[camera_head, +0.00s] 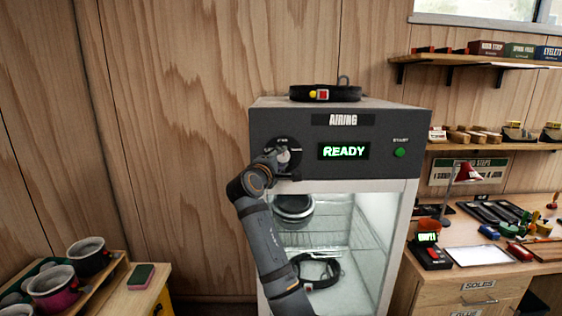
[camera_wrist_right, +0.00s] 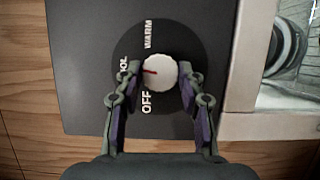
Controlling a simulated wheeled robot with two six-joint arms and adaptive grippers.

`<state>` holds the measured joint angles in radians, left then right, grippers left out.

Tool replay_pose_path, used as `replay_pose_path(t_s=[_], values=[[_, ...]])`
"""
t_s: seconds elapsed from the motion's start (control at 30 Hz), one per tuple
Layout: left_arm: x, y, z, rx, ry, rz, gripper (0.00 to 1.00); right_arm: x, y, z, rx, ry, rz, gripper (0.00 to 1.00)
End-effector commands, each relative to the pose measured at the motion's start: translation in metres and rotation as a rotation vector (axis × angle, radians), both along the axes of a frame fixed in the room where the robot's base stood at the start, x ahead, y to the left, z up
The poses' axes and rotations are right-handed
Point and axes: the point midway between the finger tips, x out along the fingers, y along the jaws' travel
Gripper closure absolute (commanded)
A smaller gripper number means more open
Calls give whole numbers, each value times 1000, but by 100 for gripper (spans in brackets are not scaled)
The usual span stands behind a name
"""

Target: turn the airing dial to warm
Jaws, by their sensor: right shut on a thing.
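The airing dial (camera_wrist_right: 160,75) is a round white knob with a red pointer mark, on a dark disc on the cabinet's front panel. The words OFF, COOL and WARM are around it in the right wrist view. The red mark points left there, towards the partly hidden COOL. WARM is at the top and OFF at the lower left. My right gripper (camera_wrist_right: 163,80) has its fingers on either side of the knob and is shut on it. In the head view my right gripper (camera_head: 285,160) covers most of the dial. My left gripper is not in view.
The airing cabinet (camera_head: 385,130) shows READY on its display (camera_head: 343,151), beside a green start button (camera_head: 400,152). A harness (camera_head: 325,94) lies on top. Another strap and a dark round item are inside. A workbench is at right; a tray of pots (camera_head: 52,285) is at left.

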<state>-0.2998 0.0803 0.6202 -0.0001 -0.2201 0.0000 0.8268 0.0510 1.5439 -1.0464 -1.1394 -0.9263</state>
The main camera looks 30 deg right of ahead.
Motion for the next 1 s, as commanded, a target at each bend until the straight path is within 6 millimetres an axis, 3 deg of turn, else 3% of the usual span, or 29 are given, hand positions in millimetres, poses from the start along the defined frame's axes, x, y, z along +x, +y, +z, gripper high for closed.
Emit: replay_pose_path(t_s=[1.0], values=[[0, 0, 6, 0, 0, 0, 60, -1, -2, 3, 772, -468, -3, 93]])
